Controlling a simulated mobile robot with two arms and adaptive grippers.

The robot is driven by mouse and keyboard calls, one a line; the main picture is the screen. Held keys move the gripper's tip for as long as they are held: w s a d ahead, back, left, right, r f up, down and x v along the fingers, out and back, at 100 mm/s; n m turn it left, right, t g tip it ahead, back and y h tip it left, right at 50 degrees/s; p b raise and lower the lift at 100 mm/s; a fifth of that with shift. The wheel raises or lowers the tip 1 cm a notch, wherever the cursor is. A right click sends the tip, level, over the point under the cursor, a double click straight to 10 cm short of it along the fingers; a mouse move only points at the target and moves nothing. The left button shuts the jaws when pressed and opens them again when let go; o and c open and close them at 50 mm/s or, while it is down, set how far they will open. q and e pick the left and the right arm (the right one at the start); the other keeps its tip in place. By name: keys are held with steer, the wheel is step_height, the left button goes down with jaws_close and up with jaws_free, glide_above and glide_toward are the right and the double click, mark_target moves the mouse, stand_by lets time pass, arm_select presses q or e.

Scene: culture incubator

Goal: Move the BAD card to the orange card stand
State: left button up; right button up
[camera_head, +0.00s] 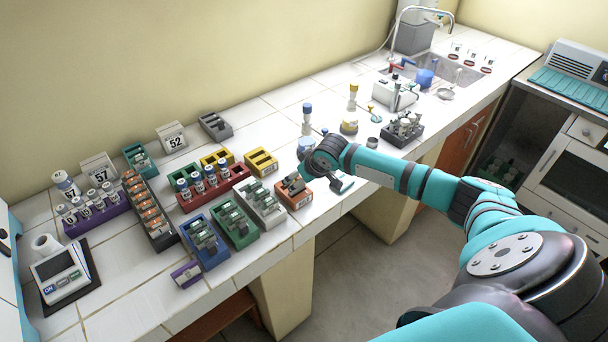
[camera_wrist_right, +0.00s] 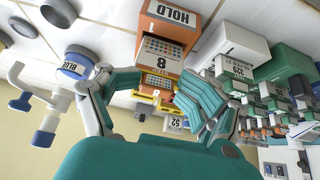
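The orange stand (camera_head: 294,197) sits near the counter's front edge in the head view. In the right wrist view the orange stand (camera_wrist_right: 175,32) reads HOLD and bears a dotted panel marked 8 (camera_wrist_right: 161,54). I cannot read BAD on any card, so I cannot pick that card out. My right gripper (camera_head: 318,183) is beside the orange stand. My left gripper is not in view.
Racks of vials crowd the counter left of the orange stand, including a white rack (camera_head: 260,208), a green rack (camera_head: 236,229) and a blue rack (camera_head: 204,250). A small purple holder (camera_head: 186,274) is at the front edge. A blue-capped bottle (camera_head: 306,120) stands behind my right gripper.

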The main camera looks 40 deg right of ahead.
steer(key=v, duration=1.1)
steer(key=shift+s+r, duration=0.15)
steer(key=shift+r, duration=0.2)
steer(key=shift+a, duration=0.1)
